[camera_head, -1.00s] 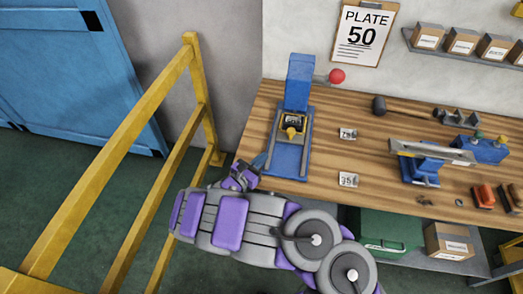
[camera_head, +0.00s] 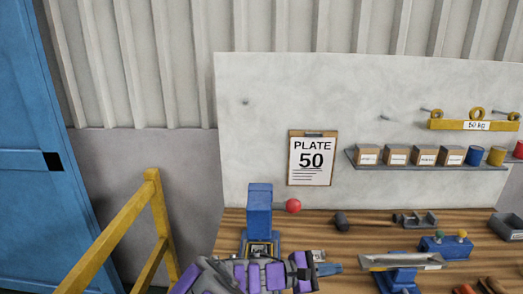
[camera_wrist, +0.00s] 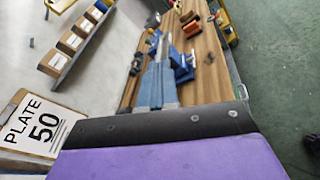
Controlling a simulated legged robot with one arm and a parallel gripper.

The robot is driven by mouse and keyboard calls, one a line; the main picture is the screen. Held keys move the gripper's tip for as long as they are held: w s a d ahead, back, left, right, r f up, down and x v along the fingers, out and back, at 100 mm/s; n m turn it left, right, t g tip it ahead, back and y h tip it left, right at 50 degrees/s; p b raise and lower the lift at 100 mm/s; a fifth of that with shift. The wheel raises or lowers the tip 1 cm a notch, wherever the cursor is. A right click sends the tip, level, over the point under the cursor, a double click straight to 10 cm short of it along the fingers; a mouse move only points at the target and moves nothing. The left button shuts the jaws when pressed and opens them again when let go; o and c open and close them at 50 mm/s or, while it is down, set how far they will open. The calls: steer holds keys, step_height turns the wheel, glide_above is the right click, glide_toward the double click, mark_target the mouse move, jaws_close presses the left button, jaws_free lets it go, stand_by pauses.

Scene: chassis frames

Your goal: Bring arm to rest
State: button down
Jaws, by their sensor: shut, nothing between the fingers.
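My gripper (camera_head: 336,268) is at the bottom of the head view, in front of the workbench (camera_head: 345,228). It points right, and its blue-grey fingers are together with nothing between them. My purple and grey arm is folded across the bottom edge, and its lower parts are out of view. In the wrist view, the fingers of my gripper (camera_wrist: 156,72) reach away over the bench. The black and purple wrist fills the bottom of that view.
A blue press (camera_head: 259,210) with a red knob (camera_head: 293,205) stands just behind my arm. A blue vise (camera_head: 400,281) is to the right. A yellow railing (camera_head: 112,238) is on the left. A clipboard reading PLATE 50 (camera_head: 312,159) hangs on the wall.

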steer(key=s+d+r+m+g+y, duration=0.25)
steer(key=s+d+m+y, duration=0.2)
steer(key=s, duration=0.55)
steer(key=s+d+r+m+g+y, duration=0.1)
steer(key=s+d+m+g+y, duration=0.25)
steer(key=s+m, duration=0.45)
steer(key=s+a+f+m+y, duration=0.1)
steer(key=s+a+m+y, duration=0.1)
steer(key=s+a+y, duration=0.6)
steer(key=s+a, duration=0.4)
steer(key=s, duration=0.3)
steer(key=shift+s+a+f+t, duration=0.2)
steer(key=shift+s+f+t, duration=0.1)
steer(key=shift+s+t, duration=0.1)
steer(key=shift+w, duration=0.15)
